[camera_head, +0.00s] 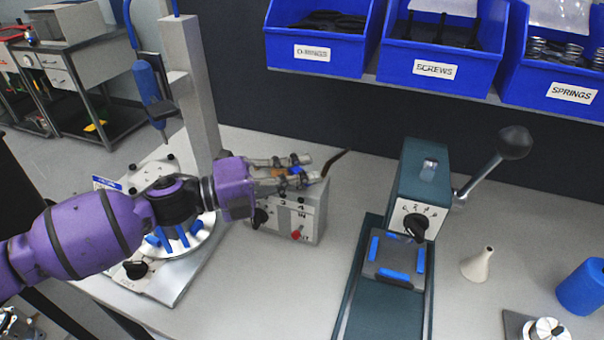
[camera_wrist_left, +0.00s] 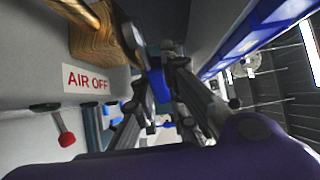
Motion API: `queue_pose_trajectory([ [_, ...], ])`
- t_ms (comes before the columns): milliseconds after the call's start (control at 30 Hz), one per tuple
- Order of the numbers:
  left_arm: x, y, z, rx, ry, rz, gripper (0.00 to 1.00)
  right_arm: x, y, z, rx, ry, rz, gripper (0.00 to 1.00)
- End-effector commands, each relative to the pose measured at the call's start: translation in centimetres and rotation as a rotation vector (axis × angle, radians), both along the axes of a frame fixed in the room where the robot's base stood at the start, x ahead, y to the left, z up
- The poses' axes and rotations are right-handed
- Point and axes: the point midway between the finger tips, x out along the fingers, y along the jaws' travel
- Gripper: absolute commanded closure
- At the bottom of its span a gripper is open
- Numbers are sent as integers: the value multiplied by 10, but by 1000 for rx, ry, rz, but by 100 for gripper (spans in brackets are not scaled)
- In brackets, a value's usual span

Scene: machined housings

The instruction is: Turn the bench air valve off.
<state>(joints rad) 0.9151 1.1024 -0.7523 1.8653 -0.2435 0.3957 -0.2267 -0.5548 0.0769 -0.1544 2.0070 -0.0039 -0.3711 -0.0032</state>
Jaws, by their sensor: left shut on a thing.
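The bench air valve sits on top of a grey control box (camera_head: 310,222). Only part of its brass-brown body (camera_head: 280,173) shows between my fingers, and it is large in the left wrist view (camera_wrist_left: 97,38). My left gripper (camera_head: 298,172) comes in from the left above the box and is shut on the blue valve handle (camera_head: 295,170). The handle also shows between the fingers in the left wrist view (camera_wrist_left: 156,86). An "AIR OFF" label (camera_wrist_left: 86,80) is next to the valve. The fingers hide the handle's exact angle. My right gripper is not in view.
The box front carries a black knob (camera_head: 260,216) and a red-tipped switch (camera_head: 296,235). A green press (camera_head: 418,180) with a long lever stands to the right. A round fixture (camera_head: 190,244) lies under my left arm. Blue bins (camera_head: 432,68) hang behind. Bench between box and press is clear.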

Motion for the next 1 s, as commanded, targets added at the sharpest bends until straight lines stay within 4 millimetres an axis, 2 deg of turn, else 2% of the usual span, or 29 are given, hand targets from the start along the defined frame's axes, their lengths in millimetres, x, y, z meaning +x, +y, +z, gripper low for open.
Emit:
queue_pose_trajectory([
  [167,1,0,0,2,-2,3,100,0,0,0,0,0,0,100],
  [200,1,0,0,2,-2,3,85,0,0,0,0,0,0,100],
  [267,1,0,0,2,-2,3,80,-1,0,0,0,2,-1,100],
  [633,-1,5,-1,1,1,4,80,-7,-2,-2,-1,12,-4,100],
  [767,-7,23,-2,2,3,5,80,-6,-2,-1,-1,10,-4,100],
  [1000,-24,72,-2,4,3,6,80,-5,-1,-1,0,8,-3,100],
])
